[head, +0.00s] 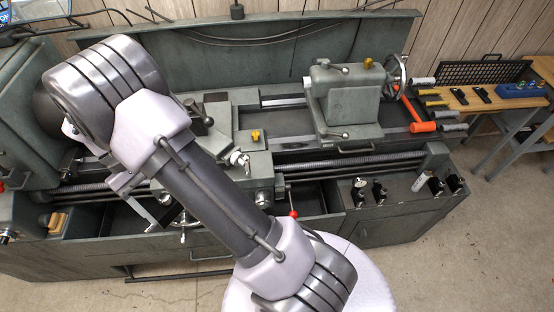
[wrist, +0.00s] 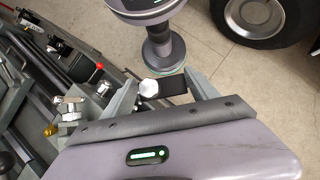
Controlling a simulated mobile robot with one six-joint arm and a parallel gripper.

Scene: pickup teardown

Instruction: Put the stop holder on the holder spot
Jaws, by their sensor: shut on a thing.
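My gripper (wrist: 172,88) is shut on a small black block with a silver hex bolt head, which looks like the stop holder (wrist: 174,85). The block sits between the two grey fingers in the wrist view. In the head view my gripper (head: 140,203) hangs over the left front of the lathe, left of the carriage, and my arm hides part of this area. The held block is hard to make out there. I cannot tell which place is the holder spot; no clear marking shows.
The lathe carriage (head: 240,160) and tailstock (head: 345,95) stand behind and right of my arm. Several small black holders (head: 380,192) stand on the lathe's right front top. A wooden bench (head: 470,99) at far right carries tools, black pieces and a blue box (head: 520,90).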

